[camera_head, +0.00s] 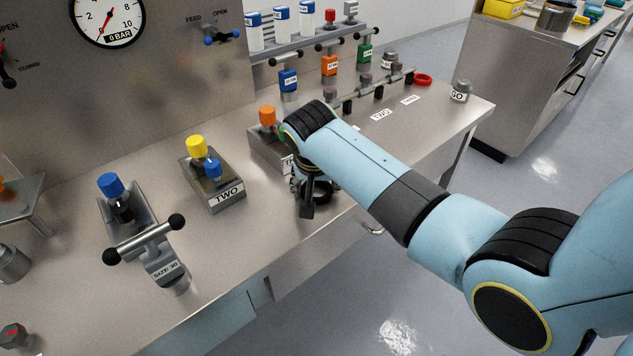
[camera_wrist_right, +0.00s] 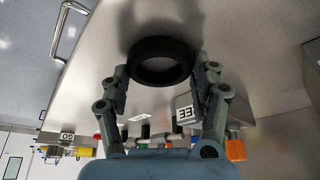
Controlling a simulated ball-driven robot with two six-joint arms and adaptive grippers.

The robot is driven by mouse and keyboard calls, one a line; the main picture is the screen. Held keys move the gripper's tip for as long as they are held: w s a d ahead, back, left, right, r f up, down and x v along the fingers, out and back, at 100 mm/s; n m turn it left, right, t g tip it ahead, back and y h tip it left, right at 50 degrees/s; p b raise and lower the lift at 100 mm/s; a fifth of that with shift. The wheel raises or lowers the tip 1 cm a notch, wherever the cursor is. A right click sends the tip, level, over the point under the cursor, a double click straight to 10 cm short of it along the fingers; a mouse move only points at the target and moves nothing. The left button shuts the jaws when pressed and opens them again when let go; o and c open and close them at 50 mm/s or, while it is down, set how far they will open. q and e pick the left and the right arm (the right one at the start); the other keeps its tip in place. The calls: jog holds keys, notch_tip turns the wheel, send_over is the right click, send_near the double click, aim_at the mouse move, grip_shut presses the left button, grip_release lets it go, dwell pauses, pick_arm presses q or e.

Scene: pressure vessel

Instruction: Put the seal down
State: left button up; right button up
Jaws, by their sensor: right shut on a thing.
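The seal, a thick black ring (camera_wrist_right: 160,62), is between the fingertips of my right gripper (camera_wrist_right: 162,72) in the wrist view. The fingers are shut on it from both sides. In the head view the right gripper (camera_head: 310,190) points down near the bench's front edge, just in front of the block with the orange knob. The ring shows dark and partly hidden there (camera_head: 322,193). A shadow lies by the ring on the steel; I cannot tell whether it touches the surface. My left gripper is not in view.
The steel bench (camera_head: 250,240) has clear patches along its front. A block marked TWO (camera_head: 226,195) with yellow and blue knobs stands left of the gripper. A T-handled SIZE 30 tool (camera_head: 160,260) stands further left.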

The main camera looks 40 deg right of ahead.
jog(key=o, duration=1.1)
jog(key=shift+r, duration=0.1)
jog(key=shift+r, duration=0.3)
jog(key=v, duration=1.2)
jog(key=shift+r, duration=0.2)
